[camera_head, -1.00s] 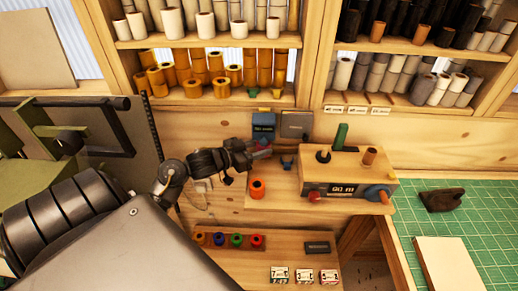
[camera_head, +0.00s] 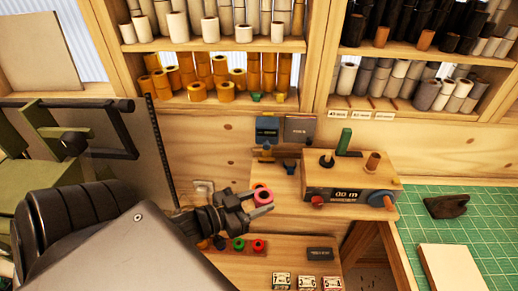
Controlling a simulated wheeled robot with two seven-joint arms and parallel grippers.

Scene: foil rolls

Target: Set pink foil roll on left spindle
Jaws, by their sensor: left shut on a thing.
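The pink foil roll (camera_head: 264,196) is held between the fingers of my left gripper (camera_head: 258,203), which is shut on it. Gripper and roll are in front of the wooden ledge, to the left of and nearer than the winding machine (camera_head: 345,193). The machine's left spindle (camera_head: 326,160) is a dark upright post with a wider base, and it is bare. A brown cylinder (camera_head: 372,163) stands at the machine's right. The roll is apart from the left spindle. My right gripper is not in view.
A green upright block (camera_head: 345,139) stands behind the spindle. Red (camera_head: 258,246) and green (camera_head: 238,244) rolls sit on the lower shelf, partly behind my arm. Small boxes (camera_head: 307,282) lie at the front. A green cutting mat (camera_head: 490,228) is at the right.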

